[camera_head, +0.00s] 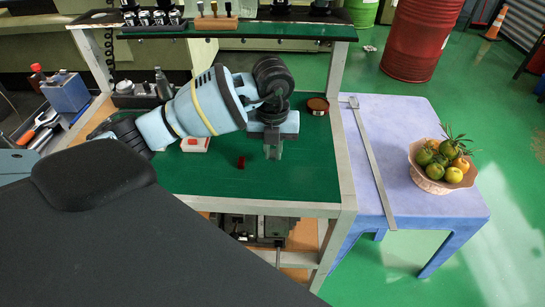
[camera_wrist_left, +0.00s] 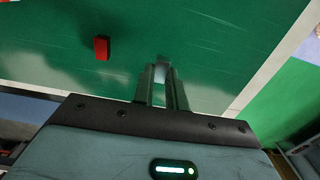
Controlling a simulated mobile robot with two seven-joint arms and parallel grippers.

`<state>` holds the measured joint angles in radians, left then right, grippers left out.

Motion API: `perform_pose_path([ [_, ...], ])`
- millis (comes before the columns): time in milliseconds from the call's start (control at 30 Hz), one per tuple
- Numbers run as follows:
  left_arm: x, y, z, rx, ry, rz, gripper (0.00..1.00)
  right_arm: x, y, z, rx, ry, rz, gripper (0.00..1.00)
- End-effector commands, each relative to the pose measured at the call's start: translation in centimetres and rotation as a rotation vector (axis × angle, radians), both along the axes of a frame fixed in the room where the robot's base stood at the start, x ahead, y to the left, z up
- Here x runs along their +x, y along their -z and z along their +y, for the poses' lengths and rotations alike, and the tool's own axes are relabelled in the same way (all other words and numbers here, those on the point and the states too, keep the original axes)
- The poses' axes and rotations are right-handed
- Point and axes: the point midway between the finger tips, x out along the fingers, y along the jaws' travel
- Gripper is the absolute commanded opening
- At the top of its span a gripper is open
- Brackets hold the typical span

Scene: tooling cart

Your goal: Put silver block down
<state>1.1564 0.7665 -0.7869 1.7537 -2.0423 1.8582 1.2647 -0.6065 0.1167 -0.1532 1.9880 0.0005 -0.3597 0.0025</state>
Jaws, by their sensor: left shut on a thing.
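My left gripper (camera_head: 273,152) points down over the green top of the tooling cart (camera_head: 300,170). In the left wrist view its two fingers (camera_wrist_left: 163,78) are close together, shut on the silver block (camera_wrist_left: 162,70), which shows between the fingertips. In the head view the block cannot be told apart from the grey fingers. Whether the block touches the green surface is unclear. My right gripper is in neither view.
A small red block (camera_head: 241,162) lies left of the gripper; it also shows in the left wrist view (camera_wrist_left: 102,47). A white-and-red box (camera_head: 195,144) and a round tin (camera_head: 318,105) are on the cart. A blue table (camera_head: 400,120) with a fruit bowl (camera_head: 440,182) stands right.

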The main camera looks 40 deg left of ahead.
Motion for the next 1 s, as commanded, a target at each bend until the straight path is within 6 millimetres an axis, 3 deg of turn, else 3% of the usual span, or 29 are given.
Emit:
perform_pose_path([
  [167,-0.2,2.7,0.0,0.001,0.001,0.006,0.0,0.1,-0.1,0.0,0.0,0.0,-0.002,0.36],
  [567,-0.2,3.2,0.0,0.0,0.001,0.005,0.0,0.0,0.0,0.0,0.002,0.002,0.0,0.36],
  [600,-0.2,3.3,0.0,0.0,0.001,0.005,0.15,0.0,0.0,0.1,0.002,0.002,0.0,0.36],
  [767,-0.2,3.2,0.0,0.001,0.001,0.004,0.36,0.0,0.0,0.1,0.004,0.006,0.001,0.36],
  [1000,-0.2,3.2,0.0,0.001,0.001,0.004,0.36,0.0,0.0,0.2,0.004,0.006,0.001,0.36],
])
